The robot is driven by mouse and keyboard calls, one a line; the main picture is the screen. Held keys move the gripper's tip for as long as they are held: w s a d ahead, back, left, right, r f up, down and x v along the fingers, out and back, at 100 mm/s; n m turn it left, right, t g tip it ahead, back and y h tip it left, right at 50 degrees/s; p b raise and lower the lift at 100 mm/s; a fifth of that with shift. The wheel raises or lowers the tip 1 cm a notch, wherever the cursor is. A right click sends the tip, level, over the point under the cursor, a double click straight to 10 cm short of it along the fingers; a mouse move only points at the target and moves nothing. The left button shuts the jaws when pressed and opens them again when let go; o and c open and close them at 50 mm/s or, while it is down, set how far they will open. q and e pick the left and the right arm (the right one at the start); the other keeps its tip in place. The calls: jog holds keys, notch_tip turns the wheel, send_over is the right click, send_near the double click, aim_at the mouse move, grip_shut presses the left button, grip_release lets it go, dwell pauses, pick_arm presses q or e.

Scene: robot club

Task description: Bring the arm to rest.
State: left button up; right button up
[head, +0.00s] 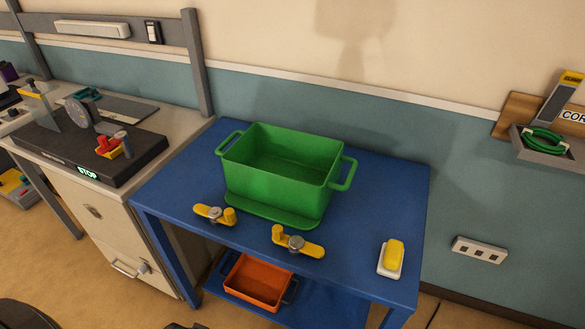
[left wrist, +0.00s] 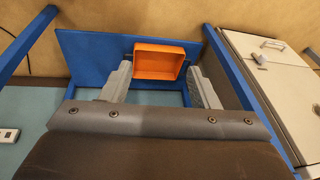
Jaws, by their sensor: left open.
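My left gripper (left wrist: 159,70) shows only in the left wrist view. Its two grey fingers stand apart with nothing held between them. Beyond the fingers, an orange bin (left wrist: 160,62) appears in the gap, lying on the blue lower shelf (left wrist: 95,50); the gripper appears apart from it. In the head view neither gripper can be seen. Dark shapes at the bottom left edge there are too cropped to tell. My right gripper is in neither view.
A blue table (head: 385,185) carries a green handled crate (head: 270,190), two yellow clamps (head: 215,215) (head: 298,243) and a yellow block on a white base (head: 391,257). The orange bin (head: 257,280) sits below. A white cabinet bench (head: 110,215) stands left.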

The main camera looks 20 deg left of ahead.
pick_arm(q)
jog(key=s+f+b, duration=0.1)
jog(key=s+f, duration=0.1)
jog(key=f, duration=0.7)
jog(key=s+f+b, duration=0.1)
jog(key=s+f, duration=0.2)
jog(key=f, duration=0.6)
jog(key=s+d+f+g+b, duration=0.1)
jog(key=s+f, duration=1.1)
jog(key=shift+f+g+h+b, duration=0.3)
jog(key=shift+g+b, duration=0.05)
jog(key=shift+g, duration=0.05)
jog(key=shift+c, duration=0.4)
